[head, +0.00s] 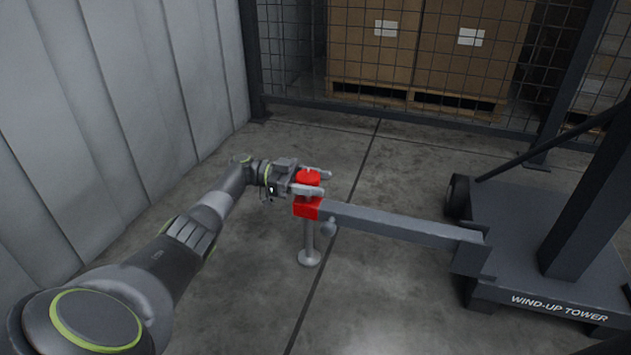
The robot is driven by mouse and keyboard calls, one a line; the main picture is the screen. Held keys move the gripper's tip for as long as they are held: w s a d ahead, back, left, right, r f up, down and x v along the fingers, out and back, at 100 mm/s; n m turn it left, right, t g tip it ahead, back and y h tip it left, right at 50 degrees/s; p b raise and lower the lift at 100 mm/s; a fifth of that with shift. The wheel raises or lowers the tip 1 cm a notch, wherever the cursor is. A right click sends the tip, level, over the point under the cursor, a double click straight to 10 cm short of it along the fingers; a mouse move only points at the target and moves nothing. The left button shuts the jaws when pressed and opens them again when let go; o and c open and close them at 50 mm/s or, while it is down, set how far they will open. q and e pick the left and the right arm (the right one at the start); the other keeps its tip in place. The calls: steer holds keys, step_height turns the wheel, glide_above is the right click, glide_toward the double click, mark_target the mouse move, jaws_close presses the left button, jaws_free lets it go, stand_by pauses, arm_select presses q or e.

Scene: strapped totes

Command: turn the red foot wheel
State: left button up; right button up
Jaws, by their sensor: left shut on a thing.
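The red foot wheel (308,177) sits on top of a red block (306,208) at the end of a grey outrigger arm (400,223). A grey post with a round foot pad (309,257) stands below the block on the floor. My left gripper (312,182) comes in from the left, with one finger on the far side of the wheel and one on the near side. It is shut on the wheel. The near finger hides part of the wheel. My right gripper is not in view.
The outrigger joins the dark base of the wind-up tower (560,285) at the right, with a wheel (457,197) and a slanted brace (535,155). A grey panel wall (110,110) stands at the left. A mesh fence (390,103) with boxes behind it closes the back.

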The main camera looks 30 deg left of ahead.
arm_select(q)
steer(key=shift+m+g+h, duration=0.3)
steer(key=shift+m+g, duration=0.4)
steer(key=shift+g, duration=0.3)
steer(key=o, duration=1)
steer(key=shift+s, duration=0.1)
steer(key=shift+c, duration=0.2)
